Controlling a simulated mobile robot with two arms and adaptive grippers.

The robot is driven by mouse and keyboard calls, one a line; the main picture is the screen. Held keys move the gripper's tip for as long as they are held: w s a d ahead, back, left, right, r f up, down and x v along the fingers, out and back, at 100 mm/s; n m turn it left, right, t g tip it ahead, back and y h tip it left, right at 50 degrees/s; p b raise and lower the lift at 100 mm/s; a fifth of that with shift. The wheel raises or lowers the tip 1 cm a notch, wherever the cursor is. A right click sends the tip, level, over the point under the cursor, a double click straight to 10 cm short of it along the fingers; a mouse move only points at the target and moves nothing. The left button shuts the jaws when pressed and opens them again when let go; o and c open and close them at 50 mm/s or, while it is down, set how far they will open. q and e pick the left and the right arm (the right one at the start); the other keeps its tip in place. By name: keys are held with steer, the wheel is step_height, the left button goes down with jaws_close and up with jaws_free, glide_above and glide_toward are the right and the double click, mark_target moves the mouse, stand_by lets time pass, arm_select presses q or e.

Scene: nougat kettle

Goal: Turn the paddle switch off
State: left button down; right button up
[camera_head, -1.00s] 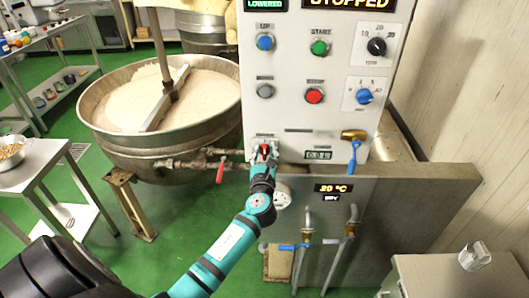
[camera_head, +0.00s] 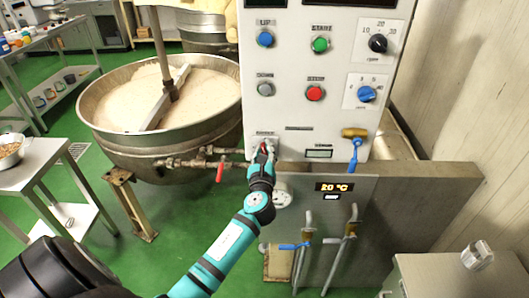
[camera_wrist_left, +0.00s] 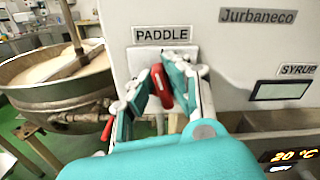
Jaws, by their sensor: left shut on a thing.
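The paddle switch (camera_wrist_left: 161,86) is a red handle on the white panel under the PADDLE label (camera_wrist_left: 162,34). It leans, its top to the left and its lower end to the right in the wrist view. My left gripper (camera_head: 263,152) is at the panel's lower left corner, shut on the red handle, with one finger on each side in the left wrist view (camera_wrist_left: 160,92). In the head view the fingers hide most of the switch. The panel's upper display (camera_head: 350,3) and SYRUP display (camera_head: 319,154) are dark. My right gripper is not in view.
A large kettle (camera_head: 120,150) of pale mass stands left of the panel. A pipe with a red valve lever (camera_head: 220,172) runs close beside my gripper. Blue (camera_head: 265,39), green (camera_head: 320,44) and red (camera_head: 314,93) buttons sit above. A blue-handled valve (camera_head: 354,150) is to the right.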

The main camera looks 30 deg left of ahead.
arm_select(q)
steer(key=shift+s+a+f+n+b, duration=0.2)
steer(key=shift+n+b, duration=0.85)
steer(key=shift+n, duration=1.4)
steer(key=shift+w+a+f+n+b, duration=0.2)
steer(key=shift+n+b, duration=0.8)
steer(key=shift+n, duration=1.5)
steer(key=shift+s+f+n+b, duration=0.3)
steer(key=shift+n+b, duration=0.75)
steer(key=shift+n, duration=1.4)
steer(key=c, duration=1.4)
jaws_free()
steer(key=shift+o, duration=0.3)
